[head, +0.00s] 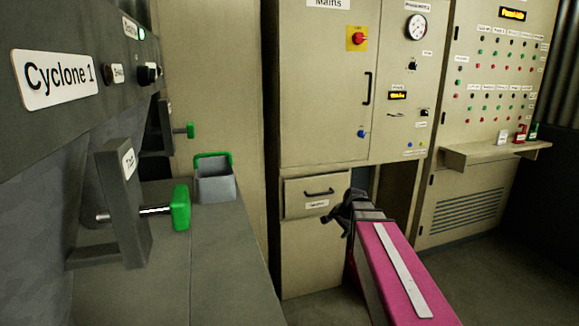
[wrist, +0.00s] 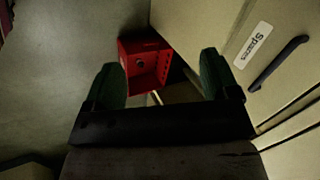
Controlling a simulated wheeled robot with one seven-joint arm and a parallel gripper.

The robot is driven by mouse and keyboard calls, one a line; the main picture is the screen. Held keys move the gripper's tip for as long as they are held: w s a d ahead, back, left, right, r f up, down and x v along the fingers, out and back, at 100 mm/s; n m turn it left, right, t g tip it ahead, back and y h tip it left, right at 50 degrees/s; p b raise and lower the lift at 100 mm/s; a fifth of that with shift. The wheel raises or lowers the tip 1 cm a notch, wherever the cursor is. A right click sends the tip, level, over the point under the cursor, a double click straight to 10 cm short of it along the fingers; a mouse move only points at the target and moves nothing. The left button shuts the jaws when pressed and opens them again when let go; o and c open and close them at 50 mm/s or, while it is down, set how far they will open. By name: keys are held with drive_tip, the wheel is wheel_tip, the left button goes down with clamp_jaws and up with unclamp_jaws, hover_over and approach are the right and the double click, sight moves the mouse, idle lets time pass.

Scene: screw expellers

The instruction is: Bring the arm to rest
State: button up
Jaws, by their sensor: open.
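My arm, a pink link with a pale stripe (head: 401,268), reaches forward from the lower right of the head view. Its dark wrist end (head: 358,208) is in front of the lower cabinet, and the fingers cannot be made out there. In the wrist view my gripper (wrist: 160,76) shows two green fingers spread apart with nothing held between them. A red box (wrist: 143,64) is seen past the fingers, apart from them.
A drawer labelled Spares (wrist: 252,46) with a dark handle (wrist: 278,62) is close to the right finger. The Mains cabinet (head: 318,95) stands behind the wrist. At left are a green-handled lever (head: 181,207) and a grey bin (head: 215,184). Floor (head: 480,285) is open at lower right.

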drive_tip(key=s+f+n+g+h, duration=0.1)
drive_tip(key=s+f+n+g, duration=0.1)
drive_tip(key=s+f+n, duration=0.3)
drive_tip(key=s+f+n+g+h, duration=0.1)
drive_tip(key=s+f+n, duration=0.4)
drive_tip(key=s, duration=0.8)
wheel_tip(320, 180, down, 3)
drive_tip(key=shift+s+a+r+g+h, duration=0.25)
drive_tip(key=shift+s+g+h, duration=0.1)
drive_tip(key=shift+g, duration=0.45)
